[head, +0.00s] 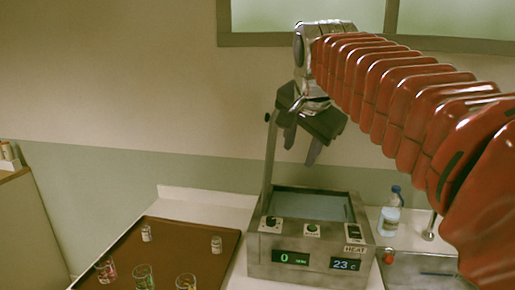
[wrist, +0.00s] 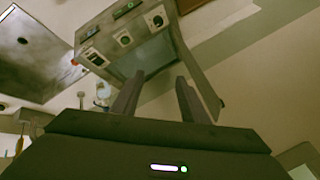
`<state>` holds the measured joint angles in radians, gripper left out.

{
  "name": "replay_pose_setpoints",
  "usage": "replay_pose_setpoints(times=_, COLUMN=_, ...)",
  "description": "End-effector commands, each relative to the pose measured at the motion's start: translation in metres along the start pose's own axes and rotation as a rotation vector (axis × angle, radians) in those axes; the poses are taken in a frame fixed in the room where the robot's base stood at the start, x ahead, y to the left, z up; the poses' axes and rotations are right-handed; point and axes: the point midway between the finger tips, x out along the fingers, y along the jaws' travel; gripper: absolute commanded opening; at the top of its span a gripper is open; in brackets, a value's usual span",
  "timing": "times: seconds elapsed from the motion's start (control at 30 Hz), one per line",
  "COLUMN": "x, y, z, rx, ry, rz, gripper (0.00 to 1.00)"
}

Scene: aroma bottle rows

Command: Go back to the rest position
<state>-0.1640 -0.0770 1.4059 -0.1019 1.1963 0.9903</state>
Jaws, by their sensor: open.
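My gripper (head: 301,144) hangs above the hotplate device in the head view, with its two fingers apart and nothing between them. In the wrist view the two fingers of my gripper (wrist: 157,95) also stand apart and empty. My red-covered arm reaches in from the right side of the head view. The hotplate device (head: 312,262) is a grey box with knobs, green and blue displays and a recessed top; it also shows in the wrist view (wrist: 196,62), tilted. My gripper is clear of its top.
A brown tray (head: 185,262) at the lower left holds several small glass bottles and beakers. A thin upright post stands at the device's back left. A blue-capped bottle (head: 390,214) and a sink (head: 425,272) are on the right. The wall is behind.

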Motion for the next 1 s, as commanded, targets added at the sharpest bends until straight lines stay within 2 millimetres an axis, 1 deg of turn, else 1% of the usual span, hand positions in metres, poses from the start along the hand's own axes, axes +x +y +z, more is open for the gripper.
replay_pose_setpoints(times=0.03, x=-0.001, y=0.012, z=0.005, rx=-0.027, ry=-0.002, rz=0.004, gripper=0.4)
replay_pose_setpoints(times=0.47, x=0.008, y=0.101, z=0.053, rx=-0.286, ry=-0.035, rz=0.03, gripper=0.4)
replay_pose_setpoints(times=0.67, x=0.016, y=0.144, z=0.08, rx=-0.404, ry=-0.053, rz=0.039, gripper=0.4)
replay_pose_setpoints(times=1.0, x=0.036, y=0.22, z=0.132, rx=-0.598, ry=-0.085, rz=0.05, gripper=0.4)
